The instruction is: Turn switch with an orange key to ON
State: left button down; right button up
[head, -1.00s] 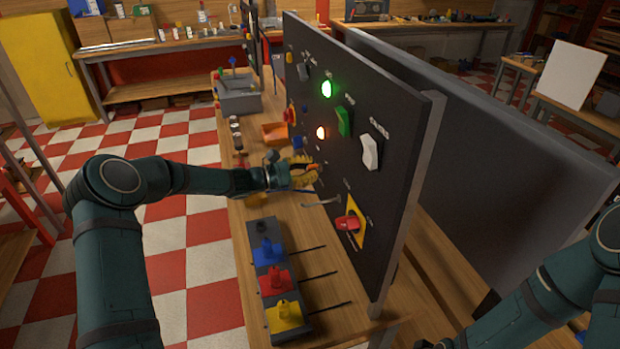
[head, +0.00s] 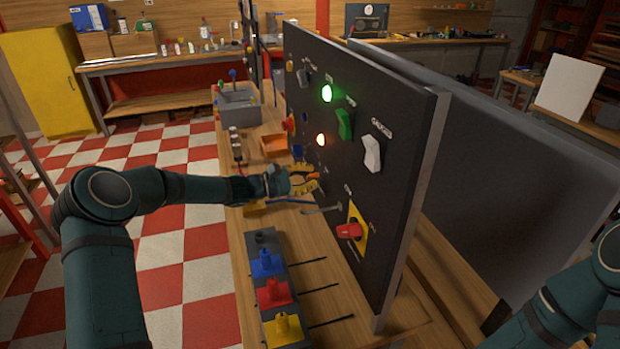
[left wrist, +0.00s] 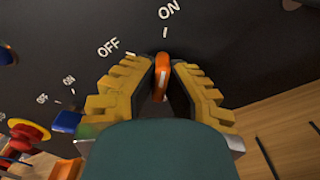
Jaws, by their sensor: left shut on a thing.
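The orange key (left wrist: 161,78) is on the dark switch panel (head: 390,110), close under the ON label (left wrist: 169,9) in the left wrist view. Its long side points roughly toward the ON mark, and the OFF label (left wrist: 108,47) is to the left. My left gripper (left wrist: 163,68) has its yellow fingers on both sides of the key and is shut on it. In the head view the left gripper (head: 313,180) reaches the panel from the left; the key is small and partly hidden there. My right gripper is out of view; only part of that arm shows at lower right.
A red rotary switch on a yellow plate (head: 357,234) is lower on the panel. Green (head: 344,124) and white (head: 372,153) rocker switches sit above. A block with blue, red and yellow pieces (head: 250,292) stands on the bench, near an orange tray (head: 276,145).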

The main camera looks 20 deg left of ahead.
pick_arm(q)
jog(key=c, duration=1)
grip_release()
jog(key=shift+d, duration=0.15)
jog(key=v, duration=1.2)
